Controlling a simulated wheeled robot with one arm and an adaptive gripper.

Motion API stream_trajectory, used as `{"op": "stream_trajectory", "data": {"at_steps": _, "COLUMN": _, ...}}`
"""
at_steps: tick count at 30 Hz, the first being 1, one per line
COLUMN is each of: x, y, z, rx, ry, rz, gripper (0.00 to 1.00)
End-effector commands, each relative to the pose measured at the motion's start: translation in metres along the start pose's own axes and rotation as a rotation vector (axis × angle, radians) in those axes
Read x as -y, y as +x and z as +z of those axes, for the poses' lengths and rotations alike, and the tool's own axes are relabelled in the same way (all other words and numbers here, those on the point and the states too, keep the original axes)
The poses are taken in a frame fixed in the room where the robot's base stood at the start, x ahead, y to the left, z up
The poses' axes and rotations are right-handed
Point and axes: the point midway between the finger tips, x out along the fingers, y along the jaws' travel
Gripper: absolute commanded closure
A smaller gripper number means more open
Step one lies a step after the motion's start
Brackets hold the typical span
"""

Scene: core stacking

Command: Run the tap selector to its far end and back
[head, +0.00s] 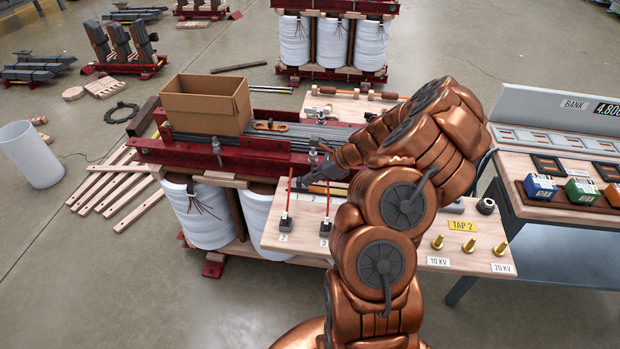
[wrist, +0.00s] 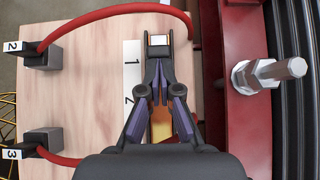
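My gripper (wrist: 158,62) reaches over a pale wooden board (wrist: 85,75) in the wrist view. Its fingers are close together, with a small light square-topped piece, seemingly the tap selector's knob (wrist: 159,40), between the tips. A brass-coloured strip (wrist: 160,128) shows below the fingers, largely hidden. White labels 1 (wrist: 131,62) and 2 (wrist: 129,99) lie left of the fingers; the tips are level with or just beyond label 1. In the head view my gripper (head: 308,182) is small and partly dark against the board.
Red cables run from terminal blocks 2 (wrist: 42,56) and 3 (wrist: 43,144), passing close to my gripper. A red beam with a bolt (wrist: 268,72) stands right. A yellow TAP 2 card (head: 463,226) and brass posts (head: 468,245) are on the board's right. A cardboard box (head: 206,105) stands behind.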

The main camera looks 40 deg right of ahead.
Motion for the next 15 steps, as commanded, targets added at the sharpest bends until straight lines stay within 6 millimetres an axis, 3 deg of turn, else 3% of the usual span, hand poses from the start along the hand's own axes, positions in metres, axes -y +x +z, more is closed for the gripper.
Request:
{"op": "stream_trajectory", "data": {"at_steps": 7, "x": 0.006, "y": -0.025, "z": -0.021, "rx": -0.002, "ry": 0.001, "rz": -0.002, "gripper": 1.00}}
{"op": "stream_trajectory", "data": {"at_steps": 15, "x": 0.006, "y": -0.073, "z": -0.021, "rx": -0.001, "ry": -0.004, "rz": -0.004, "gripper": 1.00}}
